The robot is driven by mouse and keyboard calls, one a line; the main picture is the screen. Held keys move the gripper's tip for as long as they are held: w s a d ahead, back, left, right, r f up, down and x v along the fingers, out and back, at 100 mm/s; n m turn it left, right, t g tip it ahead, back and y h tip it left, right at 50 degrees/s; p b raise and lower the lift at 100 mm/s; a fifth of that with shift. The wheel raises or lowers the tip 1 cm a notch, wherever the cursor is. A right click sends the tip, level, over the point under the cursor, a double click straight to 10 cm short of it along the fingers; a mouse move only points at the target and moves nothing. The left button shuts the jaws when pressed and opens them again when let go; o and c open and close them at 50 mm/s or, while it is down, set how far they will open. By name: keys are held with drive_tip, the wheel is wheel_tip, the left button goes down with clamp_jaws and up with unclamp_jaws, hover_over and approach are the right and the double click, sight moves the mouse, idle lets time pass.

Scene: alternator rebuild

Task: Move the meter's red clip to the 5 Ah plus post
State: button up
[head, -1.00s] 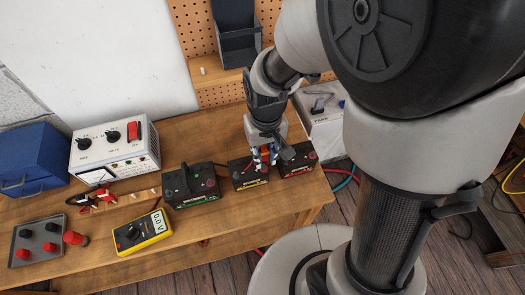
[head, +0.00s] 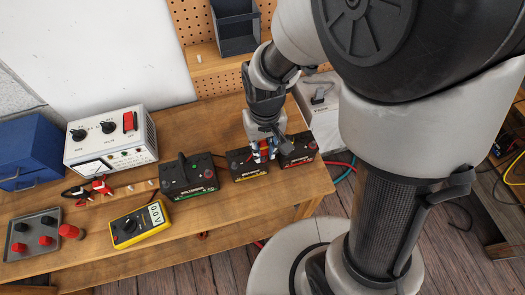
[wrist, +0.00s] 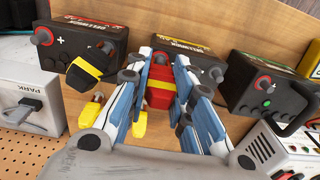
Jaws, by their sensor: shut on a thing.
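In the head view my gripper (head: 264,150) hangs over the right part of that yellow-labelled battery (head: 244,168). I cannot tell whether the clip touches a post. A black and yellow clip (wrist: 85,70) shows left of the gripper, near the red-labelled battery (wrist: 57,62), which has a plus mark. The yellow meter (head: 139,226) reads 0.0 V. No 5 Ah marking is legible.
A green-labelled battery (head: 187,179) stands left of the middle one. A white power unit (head: 110,141) with red and black clips (head: 100,186), a blue box (head: 33,152) and a grey terminal tray (head: 35,235) stand further left. A grey PARK box (wrist: 28,92) lies behind.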

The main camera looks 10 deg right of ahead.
drive_tip(key=o, duration=0.9)
wheel_tip(320, 180, up, 9)
drive_tip(key=p, duration=0.7)
drive_tip(key=shift+f, duration=0.25)
